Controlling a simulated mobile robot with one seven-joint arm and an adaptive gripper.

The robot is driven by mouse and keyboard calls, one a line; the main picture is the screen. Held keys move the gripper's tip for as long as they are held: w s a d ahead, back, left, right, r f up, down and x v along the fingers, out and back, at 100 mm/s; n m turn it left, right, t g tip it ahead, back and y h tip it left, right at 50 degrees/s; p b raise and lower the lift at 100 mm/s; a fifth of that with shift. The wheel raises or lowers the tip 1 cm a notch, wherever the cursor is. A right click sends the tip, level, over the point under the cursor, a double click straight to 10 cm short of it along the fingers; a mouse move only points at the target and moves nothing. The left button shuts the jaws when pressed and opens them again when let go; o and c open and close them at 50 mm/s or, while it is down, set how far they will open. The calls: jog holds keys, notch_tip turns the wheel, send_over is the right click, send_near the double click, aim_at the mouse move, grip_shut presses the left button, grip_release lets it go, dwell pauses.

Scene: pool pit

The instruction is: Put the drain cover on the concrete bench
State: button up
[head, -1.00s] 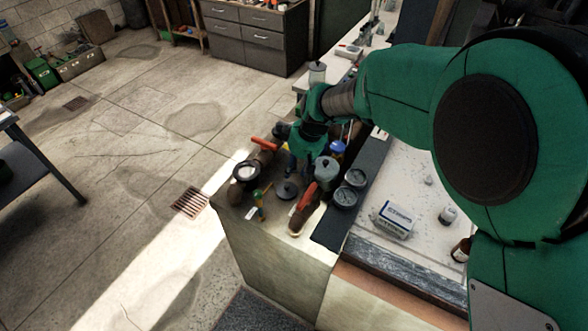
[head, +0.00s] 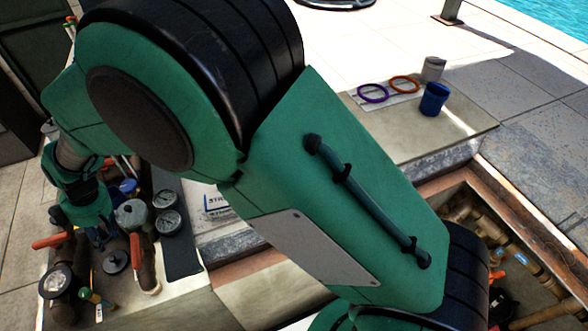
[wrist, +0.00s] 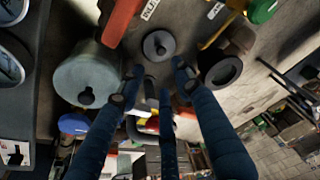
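A small dark grey disc with a raised centre (head: 115,262), which looks like the drain cover, lies among pipe fittings on a pale concrete top at the left. In the wrist view the disc (wrist: 159,45) lies just beyond my fingertips, roughly between them, with nothing gripping it. My gripper (head: 98,232) points down above the clutter; in the wrist view its fingers (wrist: 156,76) are spread and empty. A pale flat concrete slab (head: 470,132), likely the concrete bench, stands at the right beyond my arm. My arm hides the middle of the head view.
A grey canister (head: 131,214), pressure gauges (head: 168,222) and a red-handled valve (head: 137,262) crowd the disc. On the slab are a purple ring (head: 372,93), an orange ring (head: 405,84), a blue cup (head: 434,99) and a grey cup (head: 433,69). An open pipe pit (head: 500,235) lies in front.

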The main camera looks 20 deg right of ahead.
jog(key=d+r+m+t, duration=0.1)
jog(key=d+r+m, duration=0.1)
jog(key=d+r, duration=0.65)
jog(key=s+d+r+m+t, duration=0.15)
jog(key=d+r, duration=0.35)
jog(key=d, duration=0.6)
jog(key=d+r+m, duration=0.3)
jog(key=d+r, duration=0.3)
jog(key=d, duration=0.3)
jog(key=s+d+r+m+t+h, duration=0.1)
jog(key=s+d+m, duration=0.3)
jog(key=s+d, duration=0.6)
jog(key=s+d+r+m+t+h, duration=0.1)
jog(key=s+d+r+m, duration=0.3)
jog(key=s+d, duration=0.5)
jog(key=d+m+h, duration=0.1)
jog(key=d, duration=0.4)
jog(key=shift+s+d, duration=0.15)
jog(key=shift+s, duration=0.2)
jog(key=shift+f+t, duration=0.15)
jog(key=shift+t, duration=0.1)
jog(key=shift+f, duration=0.15)
